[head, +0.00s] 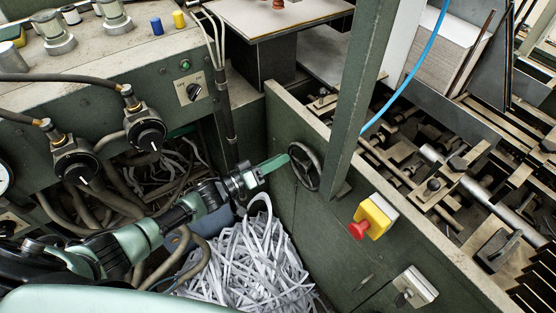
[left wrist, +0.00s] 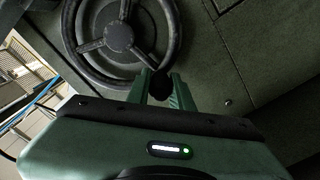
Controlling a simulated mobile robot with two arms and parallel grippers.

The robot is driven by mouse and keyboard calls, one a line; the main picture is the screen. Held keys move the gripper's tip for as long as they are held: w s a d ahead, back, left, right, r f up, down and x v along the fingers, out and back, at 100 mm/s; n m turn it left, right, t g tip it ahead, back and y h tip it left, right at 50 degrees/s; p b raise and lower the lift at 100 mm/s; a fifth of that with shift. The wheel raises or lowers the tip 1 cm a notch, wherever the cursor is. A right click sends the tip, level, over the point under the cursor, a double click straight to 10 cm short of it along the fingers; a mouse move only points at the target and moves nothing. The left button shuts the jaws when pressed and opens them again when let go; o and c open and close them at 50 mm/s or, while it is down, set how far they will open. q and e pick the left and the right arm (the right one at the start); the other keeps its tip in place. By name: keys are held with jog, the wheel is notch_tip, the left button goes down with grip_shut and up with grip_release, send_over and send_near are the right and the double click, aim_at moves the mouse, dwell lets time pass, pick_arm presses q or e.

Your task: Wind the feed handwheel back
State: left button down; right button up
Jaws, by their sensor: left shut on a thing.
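The handwheel (head: 307,167) is a dark spoked wheel on the side of the green machine panel, left of the slanted green post. In the left wrist view its hub, spokes and rim (left wrist: 119,37) fill the upper left. My left gripper (head: 285,160) reaches the wheel's left side from the left. In the left wrist view its green fingers (left wrist: 160,80) are shut on the wheel's dark handle knob (left wrist: 160,88), at the lower right of the rim. The fingers hide part of the knob. My right gripper is not in view.
A yellow box with a red stop button (head: 359,229) is on the panel right of the wheel. The green post (head: 357,100) rises close by. Paper strips (head: 250,262) heap below my left arm. Gauges and hoses (head: 146,132) crowd the left.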

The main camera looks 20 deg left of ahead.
pick_arm(q)
jog(key=shift+f, duration=0.1)
jog(key=c, duration=1.3)
grip_release()
jog(key=shift+o, duration=0.2)
jog(key=v, duration=0.8)
jog(key=shift+b, duration=0.45)
